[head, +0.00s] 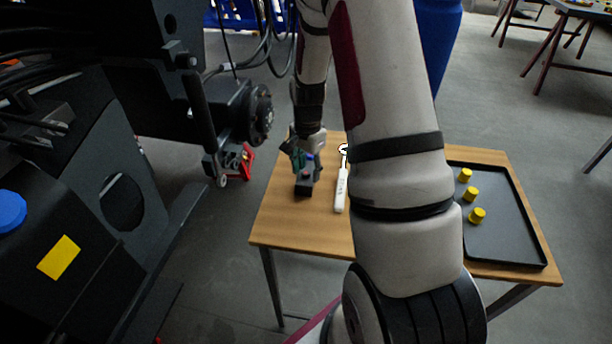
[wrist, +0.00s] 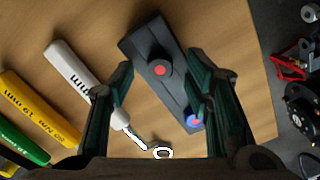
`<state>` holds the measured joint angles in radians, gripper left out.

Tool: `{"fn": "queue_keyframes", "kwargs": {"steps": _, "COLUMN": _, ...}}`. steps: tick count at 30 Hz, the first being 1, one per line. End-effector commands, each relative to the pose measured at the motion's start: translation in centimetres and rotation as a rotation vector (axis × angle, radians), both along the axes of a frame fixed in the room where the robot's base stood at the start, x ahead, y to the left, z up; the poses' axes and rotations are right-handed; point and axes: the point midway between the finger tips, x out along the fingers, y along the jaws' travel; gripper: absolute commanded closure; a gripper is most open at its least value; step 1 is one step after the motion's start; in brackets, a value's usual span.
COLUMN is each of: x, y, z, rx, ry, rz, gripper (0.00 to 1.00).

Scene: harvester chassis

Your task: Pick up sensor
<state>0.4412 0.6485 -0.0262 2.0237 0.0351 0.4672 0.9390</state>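The sensor appears to be a dark grey oblong block (wrist: 158,48) with a raised round part, a red dot and a blue dot, lying on the wooden table. In the head view its dark end (head: 304,189) shows just below my gripper (head: 302,162). In the wrist view my gripper (wrist: 160,70) is open, with one green-and-black finger on each side of the block. I see no clear contact between fingers and block. The block's far part is hidden by the gripper in the head view.
A white-handled wrench (head: 341,190) lies right of the block in the head view. Yellow (wrist: 35,108) and green (wrist: 22,142) handles lie beyond it in the wrist view. A black tray (head: 505,235) holds yellow caps. Dark machinery (head: 150,130) stands left of the table.

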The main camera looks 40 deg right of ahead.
Motion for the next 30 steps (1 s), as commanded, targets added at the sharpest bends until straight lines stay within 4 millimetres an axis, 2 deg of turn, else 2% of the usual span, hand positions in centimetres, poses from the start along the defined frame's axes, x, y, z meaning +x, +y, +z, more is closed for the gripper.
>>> {"fn": "queue_keyframes", "kwargs": {"steps": 1, "x": -0.1, "y": 0.1, "z": -0.2, "rx": 0.002, "ry": 0.003, "rz": 0.001, "gripper": 0.69}}
{"fn": "queue_keyframes", "kwargs": {"steps": 5, "x": -0.1, "y": 0.1, "z": -0.3, "rx": 0.002, "ry": 0.004, "rz": 0.001, "gripper": 0.98}}
{"fn": "queue_keyframes", "kwargs": {"steps": 6, "x": -0.1, "y": 0.1, "z": -0.3, "rx": 0.003, "ry": 0.003, "rz": 0.001, "gripper": 1.0}}
{"fn": "queue_keyframes", "kwargs": {"steps": 20, "x": 0.0, "y": 0.3, "z": -0.2, "rx": 0.004, "ry": 0.005, "rz": 0.003, "gripper": 1.0}}
{"fn": "queue_keyframes", "kwargs": {"steps": 25, "x": 0.0, "y": 0.3, "z": 1.3, "rx": 0.003, "ry": 0.002, "rz": 0.003, "gripper": 1.0}}
{"fn": "queue_keyframes", "kwargs": {"steps": 29, "x": 0.1, "y": 0.1, "z": 3.3, "rx": 0.0, "ry": 0.0, "rz": 0.001, "gripper": 1.0}}
{"fn": "queue_keyframes", "kwargs": {"steps": 30, "x": -0.6, "y": 0.3, "z": 3.5, "rx": 0.002, "ry": 0.004, "rz": 0.0, "gripper": 1.0}}
